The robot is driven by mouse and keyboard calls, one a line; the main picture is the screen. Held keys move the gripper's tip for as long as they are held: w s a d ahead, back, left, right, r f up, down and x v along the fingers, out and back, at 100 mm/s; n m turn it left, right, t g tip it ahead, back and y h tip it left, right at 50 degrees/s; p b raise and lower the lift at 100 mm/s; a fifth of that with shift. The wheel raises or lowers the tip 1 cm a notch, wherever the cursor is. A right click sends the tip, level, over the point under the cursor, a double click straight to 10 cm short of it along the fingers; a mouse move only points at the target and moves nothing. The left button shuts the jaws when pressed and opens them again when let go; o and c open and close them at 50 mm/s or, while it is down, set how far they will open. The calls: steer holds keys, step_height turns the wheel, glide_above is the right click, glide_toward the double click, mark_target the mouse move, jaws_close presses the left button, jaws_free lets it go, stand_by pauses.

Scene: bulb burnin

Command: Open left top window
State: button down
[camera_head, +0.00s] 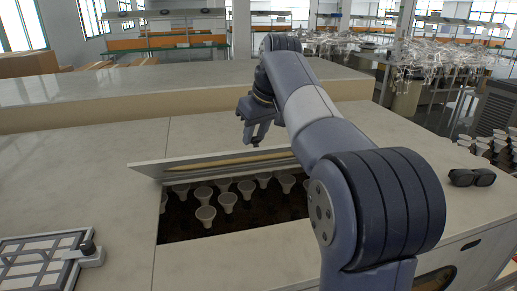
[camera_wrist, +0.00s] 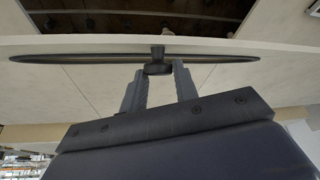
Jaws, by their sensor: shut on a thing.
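The window panel (camera_head: 150,167) is a pale, thin lid with a long tan strip along it. It stands tilted up at the far edge of a rectangular opening in the countertop. My gripper (camera_head: 254,143) is above and behind the panel. In the wrist view, my gripper (camera_wrist: 158,70) is shut on a small dark handle (camera_wrist: 157,52) on the panel, beside a long dark inset (camera_wrist: 80,58). Several white bulbs (camera_head: 206,214) stand in the dark opening. My arm hides the opening's right part.
A framed tray-like panel (camera_head: 40,262) with a dark knob lies at left. Dark goggles (camera_head: 472,177) lie on the counter at right. A raised ledge (camera_head: 120,90) runs behind. Stacked bulbs (camera_head: 490,145) stand at far right.

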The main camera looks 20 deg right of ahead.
steer(key=w+r, duration=0.3)
steer(key=w, duration=0.3)
steer(key=shift+w+d+r, duration=0.15)
steer(key=shift+w+r, duration=0.15)
steer(key=shift+r, duration=0.05)
stand_by(0.5)
steer(key=c, duration=1.5)
jaws_free()
steer(key=shift+o, duration=0.9)
steer(key=shift+w+d, duration=0.15)
steer(key=shift+w, duration=0.1)
steer(key=shift+o, duration=1.1)
steer(key=shift+s, duration=0.1)
steer(key=shift+r, duration=0.15)
